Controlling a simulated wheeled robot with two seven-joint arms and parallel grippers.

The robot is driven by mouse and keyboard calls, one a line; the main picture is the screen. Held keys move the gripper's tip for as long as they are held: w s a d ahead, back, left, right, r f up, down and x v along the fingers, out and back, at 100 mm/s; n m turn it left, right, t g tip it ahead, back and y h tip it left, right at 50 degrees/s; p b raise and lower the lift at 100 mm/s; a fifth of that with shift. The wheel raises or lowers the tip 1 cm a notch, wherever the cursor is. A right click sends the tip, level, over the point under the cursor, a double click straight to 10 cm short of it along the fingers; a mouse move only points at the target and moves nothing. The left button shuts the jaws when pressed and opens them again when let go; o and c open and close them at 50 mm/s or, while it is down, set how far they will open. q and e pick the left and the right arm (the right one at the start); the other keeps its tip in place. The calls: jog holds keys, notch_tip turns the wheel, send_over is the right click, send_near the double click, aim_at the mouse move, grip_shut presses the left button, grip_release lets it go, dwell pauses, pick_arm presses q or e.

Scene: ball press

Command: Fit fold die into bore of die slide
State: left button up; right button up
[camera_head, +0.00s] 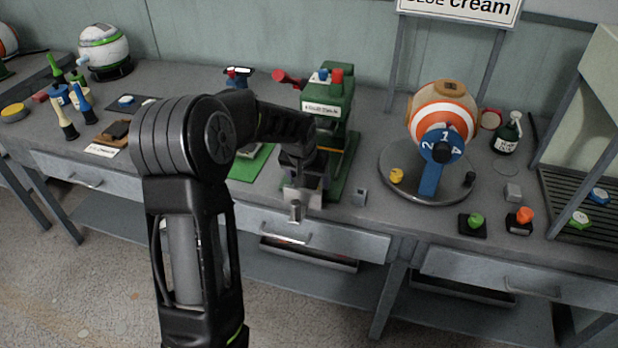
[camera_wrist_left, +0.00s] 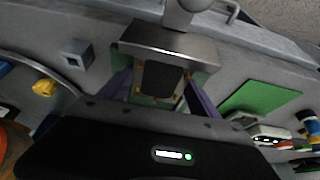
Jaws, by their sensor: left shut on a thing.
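My left gripper (camera_head: 300,168) points down at the front of the green press (camera_head: 337,110). In the left wrist view its purple-grey fingers (camera_wrist_left: 160,95) are shut on a dark-faced block, which I take as the fold die (camera_wrist_left: 160,78). The metal die slide (camera_wrist_left: 170,42), with its round knob (camera_wrist_left: 181,12), lies right at the held die. In the head view the knob (camera_head: 295,211) sticks out past the table's front edge. The bore is hidden, so I cannot tell how deep the die sits. My right gripper is not in view.
A small grey block with a dark recess (camera_head: 360,197) stands right of the press. Farther right is a round stand with a striped ball (camera_head: 443,118). A green mat (camera_head: 250,163) lies left of the press. Dark pads with green and orange buttons lie at the front right.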

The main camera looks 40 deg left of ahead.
pick_arm(q)
jog(key=shift+f, duration=0.4)
jog(key=o, duration=1.7)
jog(key=b+v, duration=0.1)
jog(key=v, duration=0.7)
jog(key=shift+f, duration=0.1)
